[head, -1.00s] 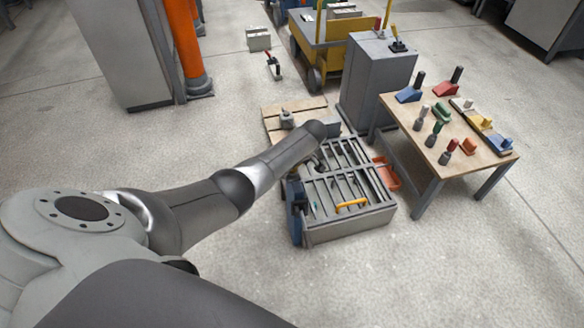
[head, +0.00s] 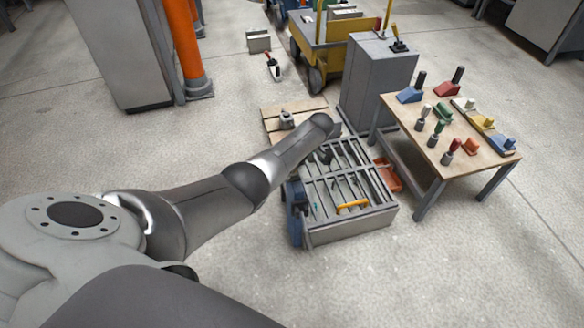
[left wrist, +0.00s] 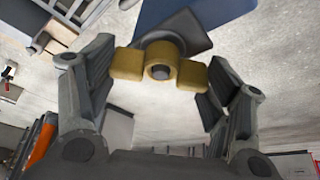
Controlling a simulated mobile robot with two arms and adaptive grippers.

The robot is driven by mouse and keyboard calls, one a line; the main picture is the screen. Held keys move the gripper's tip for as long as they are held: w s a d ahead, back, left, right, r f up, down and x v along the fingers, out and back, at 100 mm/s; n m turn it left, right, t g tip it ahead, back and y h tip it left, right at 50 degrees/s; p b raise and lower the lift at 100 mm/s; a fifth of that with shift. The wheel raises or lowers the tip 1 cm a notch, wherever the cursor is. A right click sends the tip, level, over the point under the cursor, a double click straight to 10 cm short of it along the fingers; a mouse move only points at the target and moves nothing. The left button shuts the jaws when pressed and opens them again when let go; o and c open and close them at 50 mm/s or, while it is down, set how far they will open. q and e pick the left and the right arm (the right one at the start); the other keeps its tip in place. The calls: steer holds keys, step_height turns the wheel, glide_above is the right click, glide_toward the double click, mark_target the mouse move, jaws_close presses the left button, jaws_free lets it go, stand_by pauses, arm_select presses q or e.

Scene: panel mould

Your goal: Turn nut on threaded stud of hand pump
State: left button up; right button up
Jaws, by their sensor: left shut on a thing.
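A yellow wing nut (left wrist: 160,68) sits on a dark stud end (left wrist: 160,73) in the left wrist view. Behind it are a grey bracket and a blue body (left wrist: 200,14), which looks like part of the hand pump. My left gripper (left wrist: 163,66) has one finger at each wing of the nut and is shut on it. In the head view my left arm reaches over the grey slatted mould (head: 345,222); the gripper's fingers and the nut cannot be made out there. A blue unit (head: 295,196) stands at the mould's left side. My right gripper is not in view.
A wooden-topped table (head: 432,150) with several coloured handled tools stands right of the mould. A grey cabinet (head: 378,75) and yellow cart (head: 325,60) stand behind. A pallet (head: 275,122) lies beyond the arm. An orange bin (head: 388,176) sits between mould and table. The front floor is clear.

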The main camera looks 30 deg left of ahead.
arm_select(q)
steer(key=o, duration=1.2)
steer(key=shift+f, duration=0.1)
steer(key=shift+d+r, duration=0.2)
steer(key=shift+r, duration=0.3)
steer(key=v, duration=1.1)
steer(key=shift+s, duration=0.1)
steer(key=shift+r, duration=0.1)
